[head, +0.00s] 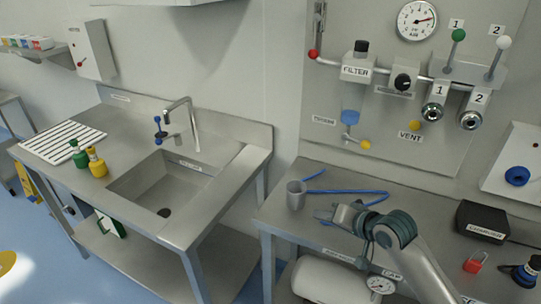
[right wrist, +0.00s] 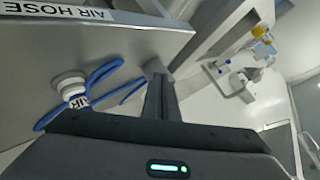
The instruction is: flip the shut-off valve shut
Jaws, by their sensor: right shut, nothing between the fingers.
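A lever with a red knob (head: 313,54) hangs at the upper left of the grey wall panel, at the left end of the pipe. It looks like the shut-off valve; I read no label on it. Its handle points down. My left gripper is not in view.
The pipe carries a filter box (head: 357,68), a black knob (head: 402,82) and two couplings under green and white levers. A gauge (head: 417,20) is above. A sink bench (head: 225,200) stands left.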

